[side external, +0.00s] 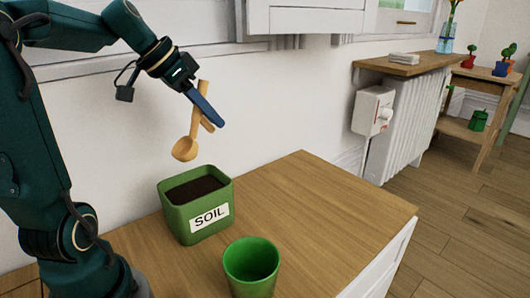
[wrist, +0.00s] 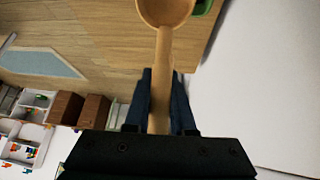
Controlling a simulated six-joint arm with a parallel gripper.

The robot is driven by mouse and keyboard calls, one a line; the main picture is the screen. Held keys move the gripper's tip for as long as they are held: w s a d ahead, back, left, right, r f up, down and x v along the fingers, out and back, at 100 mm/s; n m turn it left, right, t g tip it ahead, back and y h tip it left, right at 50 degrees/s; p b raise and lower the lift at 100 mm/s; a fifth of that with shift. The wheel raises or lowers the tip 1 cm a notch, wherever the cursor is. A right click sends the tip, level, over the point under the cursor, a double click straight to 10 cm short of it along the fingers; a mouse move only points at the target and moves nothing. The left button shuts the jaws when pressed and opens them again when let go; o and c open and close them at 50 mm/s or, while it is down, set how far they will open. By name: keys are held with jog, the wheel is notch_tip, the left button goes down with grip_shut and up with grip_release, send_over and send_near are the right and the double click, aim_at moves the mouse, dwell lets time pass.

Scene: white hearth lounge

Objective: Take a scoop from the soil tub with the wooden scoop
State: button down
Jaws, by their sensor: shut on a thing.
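The wooden scoop (side external: 187,144) is held in my gripper (side external: 209,111), which is shut on its handle. Its bowl hangs down above the soil tub, apart from it. In the wrist view the scoop's handle (wrist: 161,80) runs between the two fingers of my gripper (wrist: 160,85), with the bowl at the top edge. The soil tub (side external: 198,218) is a green square box with a white "SOIL" label, standing on the wooden top and filled with dark soil (side external: 195,189). A small green edge beside the bowl in the wrist view is mostly hidden.
A green pot (side external: 251,268) stands just in front of the tub, to its right. The wooden top (side external: 325,207) is clear to the right. A white wall (side external: 260,105) runs behind. A radiator (side external: 412,120) and a plant table (side external: 485,78) are farther off.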

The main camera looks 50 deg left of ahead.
jog(key=shift+s+a+r+t, duration=0.1)
jog(key=shift+s+a+t, duration=0.2)
jog(key=shift+a+t, duration=0.3)
jog(key=shift+f, duration=5.9)
notch_tip(320, 180, up, 9)
send_over(222, 173)
jog(key=s, duration=0.2)
jog(key=shift+s+a, duration=0.15)
jog(key=shift+a, duration=0.05)
